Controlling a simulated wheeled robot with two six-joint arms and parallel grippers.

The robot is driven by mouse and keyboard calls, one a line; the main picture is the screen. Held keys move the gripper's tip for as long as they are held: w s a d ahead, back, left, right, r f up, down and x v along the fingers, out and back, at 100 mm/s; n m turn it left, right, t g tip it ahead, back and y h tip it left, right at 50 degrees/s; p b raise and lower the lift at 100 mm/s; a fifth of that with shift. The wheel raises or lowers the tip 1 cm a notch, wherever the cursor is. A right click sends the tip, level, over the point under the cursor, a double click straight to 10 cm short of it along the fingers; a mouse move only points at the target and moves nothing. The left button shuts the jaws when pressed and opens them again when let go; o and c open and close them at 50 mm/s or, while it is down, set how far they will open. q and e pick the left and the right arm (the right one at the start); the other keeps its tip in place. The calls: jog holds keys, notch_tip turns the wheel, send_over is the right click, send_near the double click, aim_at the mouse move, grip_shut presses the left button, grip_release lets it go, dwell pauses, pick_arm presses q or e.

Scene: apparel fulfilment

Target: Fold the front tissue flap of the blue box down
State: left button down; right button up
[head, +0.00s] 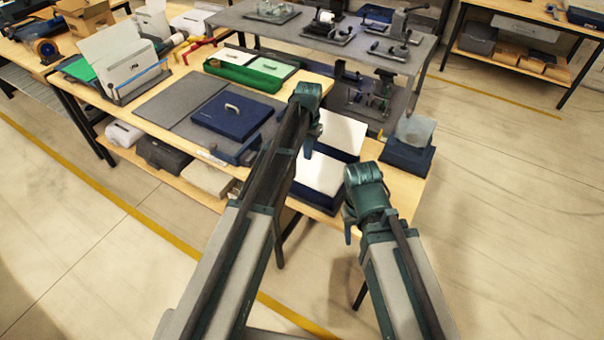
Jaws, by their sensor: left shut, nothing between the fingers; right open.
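The blue box (318,203) stands at the right end of the wooden bench, between my two grippers and partly hidden by them. A rear white tissue flap (343,133) and a front white tissue flap (320,175) show at it, with a dark blue strip between them. I cannot tell how far the front flap is tilted. My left gripper (308,148) is shut and empty, pointing down at the box's left side, beside the front flap. My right gripper (348,234) is open and empty, in front of the box's right side; its fingers are mostly hidden.
A dark blue lid with a handle (232,116) lies on a grey mat left of the box. A green tray (243,73) is behind it. A dark blue block with a translucent top (407,156) stands to the right. A grey table (385,55) with metal tools is behind.

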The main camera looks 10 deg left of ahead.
aim_at(310, 162)
pick_arm(q)
jog(key=shift+w+d, duration=0.25)
jog(key=shift+w, duration=0.55)
notch_tip(310, 162, down, 6)
jog(key=b, duration=0.6)
notch_tip(310, 162, up, 8)
jog(key=p, duration=0.8)
jog(key=shift+s+r, duration=0.1)
jog(key=shift+r, duration=0.05)
